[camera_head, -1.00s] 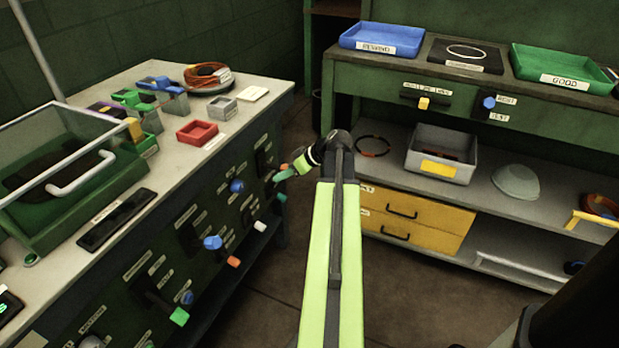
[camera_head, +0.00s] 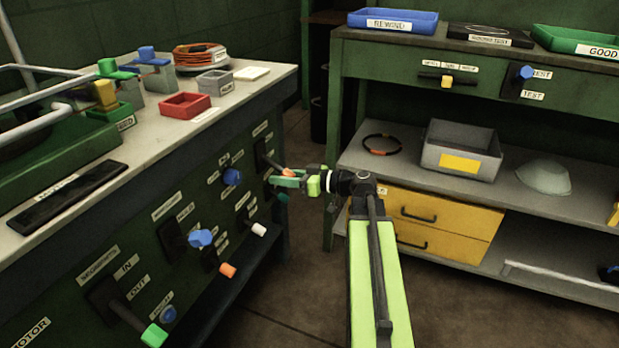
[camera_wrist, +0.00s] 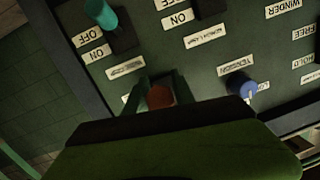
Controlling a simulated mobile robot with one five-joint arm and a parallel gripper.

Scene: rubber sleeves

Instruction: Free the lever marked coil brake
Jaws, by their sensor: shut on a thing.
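My gripper (camera_head: 290,181) reaches left to the right end of the dark green bench front. In the wrist view its fingers close on a red-orange knob (camera_wrist: 160,96), seen as an orange knob (camera_head: 287,172) in the head view. The label beside this knob is mostly hidden by a finger. I cannot read "coil brake" on any plate. Other levers on the front have a green knob (camera_head: 154,335), a blue knob (camera_head: 200,238), an orange knob (camera_head: 228,270) and a white knob (camera_head: 258,229). FREE and HOLD plates (camera_wrist: 303,47) show at the wrist view's right edge.
A teal knob (camera_head: 283,198) sits just below my gripper; another view of a teal knob is at the wrist view's top left (camera_wrist: 100,14). A blue dial (camera_head: 232,177) is left of my gripper. A shelf bench (camera_head: 350,152) stands close on the right. Floor between is clear.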

